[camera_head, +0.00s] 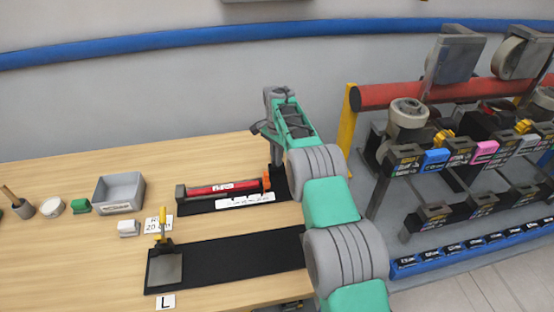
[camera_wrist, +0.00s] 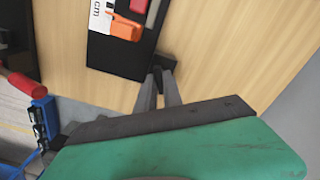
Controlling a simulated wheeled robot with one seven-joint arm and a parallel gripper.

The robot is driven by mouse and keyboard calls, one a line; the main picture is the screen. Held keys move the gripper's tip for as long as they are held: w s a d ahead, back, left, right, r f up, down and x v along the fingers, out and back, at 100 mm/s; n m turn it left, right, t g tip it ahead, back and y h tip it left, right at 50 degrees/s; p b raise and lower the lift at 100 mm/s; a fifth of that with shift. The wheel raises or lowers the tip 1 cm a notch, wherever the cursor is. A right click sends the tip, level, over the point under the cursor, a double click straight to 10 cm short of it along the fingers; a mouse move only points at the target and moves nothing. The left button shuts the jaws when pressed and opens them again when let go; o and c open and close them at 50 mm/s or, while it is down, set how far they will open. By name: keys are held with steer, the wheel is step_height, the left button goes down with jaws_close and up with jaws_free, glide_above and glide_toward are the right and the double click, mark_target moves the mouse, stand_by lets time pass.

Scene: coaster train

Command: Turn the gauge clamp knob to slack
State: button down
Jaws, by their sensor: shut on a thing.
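The red gauge (camera_head: 222,188) lies on a black tray on the bench, with an orange clamp part (camera_head: 267,183) at its right end. In the wrist view the orange clamp part (camera_wrist: 127,28) sits near the end of the black tray. My gripper (camera_wrist: 163,76) points down just beyond that end, its fingers close together on a small dark piece (camera_wrist: 164,61) that looks like the clamp knob. The fingers hide much of this piece, so its turn position cannot be read. In the head view my arm hides most of the gripper.
A second black mat (camera_head: 240,258) with a yellow-handled tool (camera_head: 162,228) lies nearer. A grey bin (camera_head: 119,193) and small items stand on the left. A yellow post (camera_head: 348,120) and a red-tubed train rack (camera_head: 440,93) stand to the right of my arm.

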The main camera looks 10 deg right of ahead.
steer(key=n, duration=0.3)
steer(key=shift+n+b, duration=0.3)
steer(key=shift+b, duration=0.05)
steer(key=n, duration=0.3)
steer(key=shift+n, duration=0.3)
steer(key=n, duration=0.6)
steer(key=shift+n, duration=0.3)
steer(key=n, duration=0.7)
steer(key=shift+b, duration=0.3)
steer(key=n, duration=0.6)
steer(key=shift+n, duration=0.3)
steer(key=c, duration=1.5)
jaws_free()
